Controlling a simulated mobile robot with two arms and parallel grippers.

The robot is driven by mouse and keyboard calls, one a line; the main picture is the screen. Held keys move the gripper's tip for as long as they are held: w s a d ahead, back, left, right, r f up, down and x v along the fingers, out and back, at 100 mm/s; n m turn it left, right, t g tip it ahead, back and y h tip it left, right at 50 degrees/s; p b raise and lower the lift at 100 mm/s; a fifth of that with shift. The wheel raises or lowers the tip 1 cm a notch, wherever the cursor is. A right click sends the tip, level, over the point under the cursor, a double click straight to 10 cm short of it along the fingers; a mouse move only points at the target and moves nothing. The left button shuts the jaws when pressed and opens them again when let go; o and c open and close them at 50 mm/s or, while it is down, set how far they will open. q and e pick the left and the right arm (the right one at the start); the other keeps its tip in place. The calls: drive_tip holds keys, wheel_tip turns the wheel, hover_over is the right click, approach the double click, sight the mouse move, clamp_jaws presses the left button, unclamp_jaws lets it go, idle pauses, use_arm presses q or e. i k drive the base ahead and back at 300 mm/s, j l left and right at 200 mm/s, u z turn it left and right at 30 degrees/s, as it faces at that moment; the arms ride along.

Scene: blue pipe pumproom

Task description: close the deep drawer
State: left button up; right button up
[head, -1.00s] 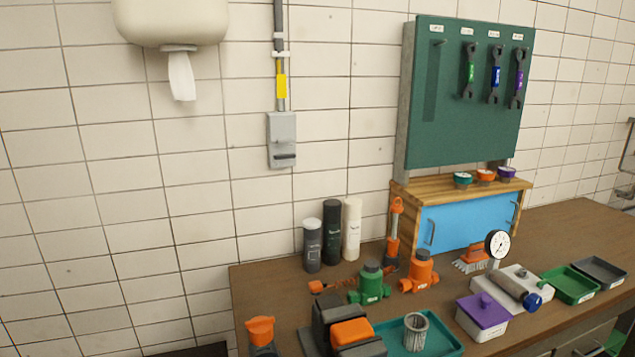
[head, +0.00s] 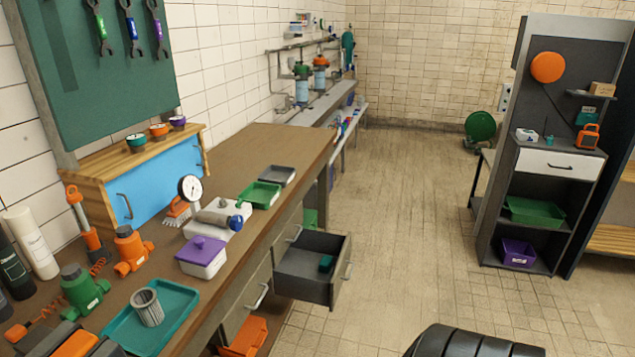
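A deep drawer (head: 343,271) of the workbench stands pulled out to the right, with a grey front, a bar handle and a dark inside. A small teal item (head: 326,263) lies in it. Other bench drawer fronts with handles show beside it and look shut. Neither of my grippers is in the view. A black ribbed part at the bottom edge may be mine, but I cannot tell.
The workbench (head: 258,150) runs along the left wall and carries a teal tray (head: 176,295), a purple-lidded box (head: 202,257) and a green tray (head: 260,195). A grey shelf unit (head: 502,206) stands at the right. The tiled floor between is clear.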

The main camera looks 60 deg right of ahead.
sight(308, 262)
drive_tip(key=i+l+z, duration=0.25)
drive_tip(key=l, duration=0.3)
drive_tip(key=i+l+z, duration=0.15)
drive_tip(key=l+z, duration=0.15)
drive_tip(key=l, duration=0.2)
drive_tip(key=i+l+z, duration=0.25)
drive_tip(key=l, duration=0.2)
drive_tip(key=i+l+z, duration=0.4)
drive_tip(key=l, duration=0.25)
drive_tip(key=i+l+z, duration=0.2)
drive_tip(key=l, duration=0.15)
